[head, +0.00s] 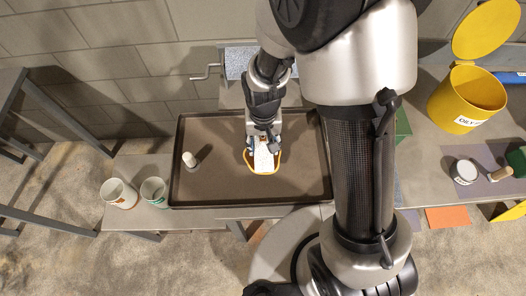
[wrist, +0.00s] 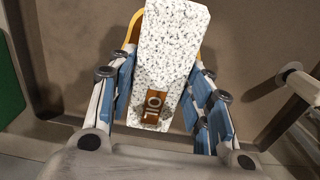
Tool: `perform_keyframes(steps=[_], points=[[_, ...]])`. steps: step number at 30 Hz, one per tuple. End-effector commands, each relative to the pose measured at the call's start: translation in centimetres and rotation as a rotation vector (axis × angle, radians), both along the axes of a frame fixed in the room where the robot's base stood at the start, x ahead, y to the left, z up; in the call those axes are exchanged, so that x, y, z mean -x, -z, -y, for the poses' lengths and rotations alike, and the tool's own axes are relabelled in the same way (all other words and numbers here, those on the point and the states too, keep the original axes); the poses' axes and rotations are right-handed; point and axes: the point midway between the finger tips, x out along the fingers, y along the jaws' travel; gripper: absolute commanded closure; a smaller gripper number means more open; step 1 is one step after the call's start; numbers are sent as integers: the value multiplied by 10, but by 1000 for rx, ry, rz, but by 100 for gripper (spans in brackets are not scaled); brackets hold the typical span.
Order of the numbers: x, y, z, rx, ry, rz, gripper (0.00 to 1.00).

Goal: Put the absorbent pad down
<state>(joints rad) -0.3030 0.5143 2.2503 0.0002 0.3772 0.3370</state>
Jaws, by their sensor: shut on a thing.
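The absorbent pad (head: 264,160) is a white, dark-speckled slab with a brown "OIL" label, large in the wrist view (wrist: 170,50). My gripper (head: 262,147) is over the middle of the dark, shallow tray (head: 215,196). In the wrist view its blue-lined fingers (wrist: 165,105) stand on both sides of the pad, shut on it. A yellow-orange curved edge (head: 263,173) shows around and beneath the pad; the pad hides most of it. I cannot tell whether the pad touches the tray floor.
A small white-topped upright thing (head: 190,160) stands in the tray's left part. Two mugs (head: 118,194) (head: 153,191) stand left of the tray. A yellow open-lidded bin (head: 462,98), a round can (head: 464,171) and a brush (head: 499,174) are at right. The tray floor is otherwise mostly bare.

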Motion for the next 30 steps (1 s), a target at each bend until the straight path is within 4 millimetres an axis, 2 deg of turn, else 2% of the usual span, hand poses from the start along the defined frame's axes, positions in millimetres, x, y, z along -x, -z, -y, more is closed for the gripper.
perform_keyframes(steps=[5,12,24,25,30], points=[[0,12,0,0,0,0,74],[0,47,0,0,0,-1,74],[-1,52,0,-1,0,1,74],[-1,52,0,-1,0,1,53],[-1,51,0,-1,0,1,42]])
